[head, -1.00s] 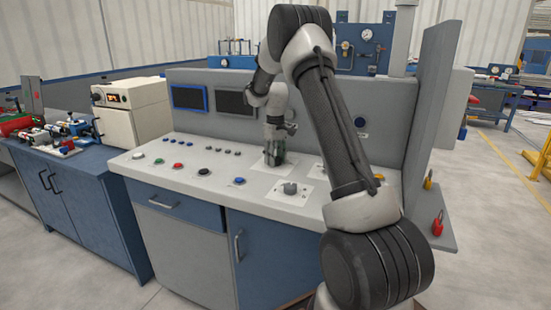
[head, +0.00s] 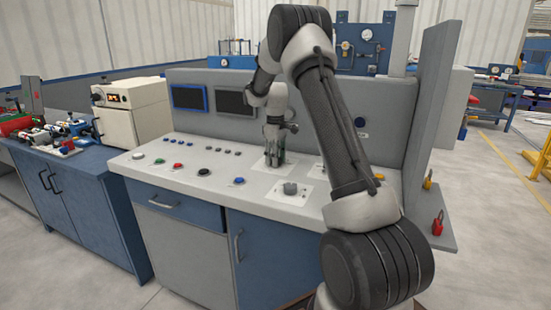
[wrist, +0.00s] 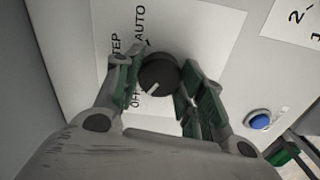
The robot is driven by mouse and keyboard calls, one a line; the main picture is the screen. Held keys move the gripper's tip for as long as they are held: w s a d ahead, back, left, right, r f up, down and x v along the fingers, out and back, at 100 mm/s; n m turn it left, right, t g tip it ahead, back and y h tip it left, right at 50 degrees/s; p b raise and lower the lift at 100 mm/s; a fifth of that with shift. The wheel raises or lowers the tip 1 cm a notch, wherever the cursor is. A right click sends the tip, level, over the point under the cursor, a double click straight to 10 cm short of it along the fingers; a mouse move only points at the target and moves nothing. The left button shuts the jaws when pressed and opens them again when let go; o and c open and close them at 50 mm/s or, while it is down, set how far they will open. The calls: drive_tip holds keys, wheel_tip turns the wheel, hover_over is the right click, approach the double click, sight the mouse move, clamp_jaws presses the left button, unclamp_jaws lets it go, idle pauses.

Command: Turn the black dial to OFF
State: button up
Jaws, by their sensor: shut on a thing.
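The black dial (wrist: 158,70) sits on a white label plate (wrist: 210,35) in the wrist view. Its white pointer line aims to the lower left, close to a partly covered label that looks like OFF. The words STEP and AUTO show farther up the plate. My gripper (head: 274,160) points down at the console, with green-padded fingers on either side of the dial, shut on it. In the head view the fingers hide the dial.
The sloped grey console (head: 180,187) carries several buttons, including a blue one (head: 239,181) and a black one (head: 204,171). A grey knob (head: 290,188) stands on another plate just in front of my gripper. The upright back panel (head: 310,105) rises close behind.

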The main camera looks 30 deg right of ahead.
drive_tip(key=o, duration=1)
drive_tip(key=shift+r, duration=0.1)
wheel_tip(320, 180, up, 12)
drive_tip(key=shift+f, duration=0.1)
